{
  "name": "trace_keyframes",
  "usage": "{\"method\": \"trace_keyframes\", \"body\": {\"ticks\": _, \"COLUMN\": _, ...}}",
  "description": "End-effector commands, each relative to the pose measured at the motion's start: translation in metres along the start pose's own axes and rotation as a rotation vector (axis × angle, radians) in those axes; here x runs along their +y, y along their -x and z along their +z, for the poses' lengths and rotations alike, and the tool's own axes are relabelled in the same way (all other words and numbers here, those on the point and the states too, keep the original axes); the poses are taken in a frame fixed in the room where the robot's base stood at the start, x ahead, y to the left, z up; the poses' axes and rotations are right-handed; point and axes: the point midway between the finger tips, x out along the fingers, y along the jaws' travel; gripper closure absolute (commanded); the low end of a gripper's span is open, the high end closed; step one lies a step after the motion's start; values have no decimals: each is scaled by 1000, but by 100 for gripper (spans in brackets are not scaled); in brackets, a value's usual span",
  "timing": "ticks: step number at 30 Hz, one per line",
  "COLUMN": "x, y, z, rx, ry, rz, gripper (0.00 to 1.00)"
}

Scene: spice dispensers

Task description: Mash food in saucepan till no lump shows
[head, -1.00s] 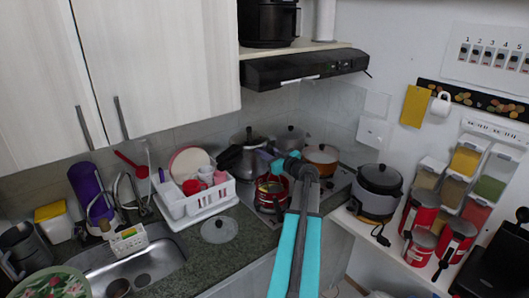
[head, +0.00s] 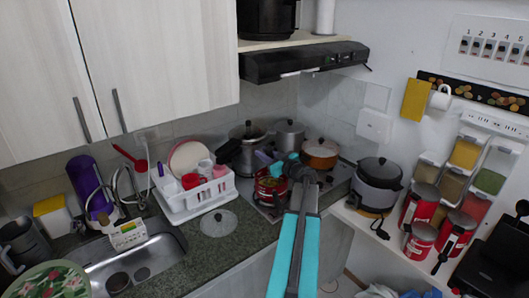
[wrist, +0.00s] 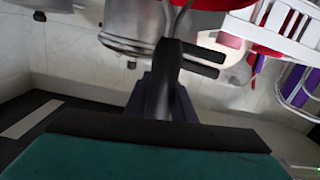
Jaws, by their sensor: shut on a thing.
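The red saucepan (head: 270,196) stands on the stove, left of my gripper (head: 277,163). Its red side also shows at the top of the wrist view (wrist: 196,4). My gripper is shut on the dark purple handle of a masher (head: 264,156). In the wrist view, thin metal rods (wrist: 180,18) run from between the dark fingers (wrist: 172,62) toward the saucepan. The masher's head is hidden. The food is too small and covered to judge for lumps.
A steel pot (head: 248,150), a grey pot (head: 289,136) and an orange pan (head: 320,153) stand close behind on the stove. A white dish rack (head: 198,203) is at left, with a glass lid (head: 218,222) in front. A slow cooker (head: 378,185) is at right.

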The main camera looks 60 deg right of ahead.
Motion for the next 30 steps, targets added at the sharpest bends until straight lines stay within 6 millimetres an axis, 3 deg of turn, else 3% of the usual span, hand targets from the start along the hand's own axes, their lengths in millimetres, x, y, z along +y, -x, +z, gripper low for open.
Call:
{"method": "trace_keyframes", "body": {"ticks": 11, "x": 0, "y": 0, "z": 1, "rx": 1, "ry": 1, "rz": 0, "gripper": 100}}
{"method": "trace_keyframes", "body": {"ticks": 30, "x": 4, "y": 3, "z": -41, "rx": 1, "ry": 1, "rz": 0, "gripper": 100}}
